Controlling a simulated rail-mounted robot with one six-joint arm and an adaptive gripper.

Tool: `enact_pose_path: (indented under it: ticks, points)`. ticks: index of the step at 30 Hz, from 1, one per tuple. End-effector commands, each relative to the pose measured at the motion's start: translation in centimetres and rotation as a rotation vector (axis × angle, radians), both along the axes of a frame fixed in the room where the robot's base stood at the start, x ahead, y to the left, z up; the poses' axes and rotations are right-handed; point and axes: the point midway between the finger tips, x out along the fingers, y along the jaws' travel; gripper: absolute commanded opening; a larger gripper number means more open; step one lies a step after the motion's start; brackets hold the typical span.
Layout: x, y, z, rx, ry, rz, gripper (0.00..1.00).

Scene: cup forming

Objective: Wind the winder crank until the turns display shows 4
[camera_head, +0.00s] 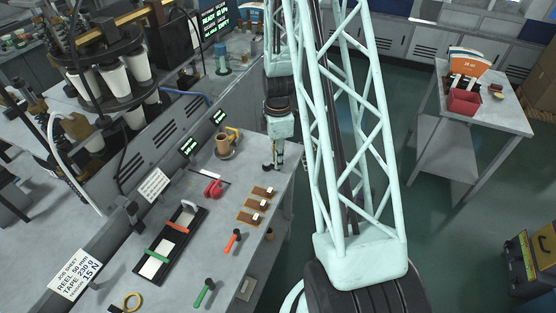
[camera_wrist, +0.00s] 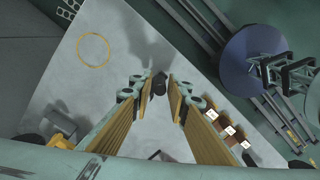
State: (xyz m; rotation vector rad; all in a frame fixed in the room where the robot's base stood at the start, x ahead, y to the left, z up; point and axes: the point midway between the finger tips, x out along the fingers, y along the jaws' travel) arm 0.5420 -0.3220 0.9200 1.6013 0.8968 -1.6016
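My gripper (camera_head: 275,165) hangs low over the far right end of the bench. In the wrist view my gripper (camera_wrist: 160,92) has its fingers spread, with a small dark knob (camera_wrist: 159,84) showing between the tips and visible space on each side. I cannot tell whether this knob belongs to the crank. A brown cylinder with a yellow part (camera_head: 228,144), perhaps the winder, stands left of my gripper; part of it shows at the lower left of the wrist view (camera_wrist: 60,138). Two small green-lit displays (camera_head: 188,147) (camera_head: 218,117) stand behind; their text is too small to read.
Brown boards with white tags (camera_head: 257,193) lie in front of my gripper. A red object (camera_head: 213,187), a black tray (camera_head: 170,246) and red and green handled tools (camera_head: 233,239) (camera_head: 205,292) lie on the bench. A side table (camera_head: 500,112) stands at the right across open floor.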

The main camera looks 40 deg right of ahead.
Motion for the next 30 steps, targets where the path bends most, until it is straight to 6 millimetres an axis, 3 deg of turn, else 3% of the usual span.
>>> enact_pose_path:
  ticks: [5, 17, 30]
  points:
    - [0.0, 0.0, 0.0, 0.0, 0.0, 0.0, 0.0]
    - [-0.1, 0.2, -0.1, 0.0, 0.0, -0.033, 0.0]
    - [-0.3, 1.2, -0.2, -0.001, -0.001, -0.246, 0.0]
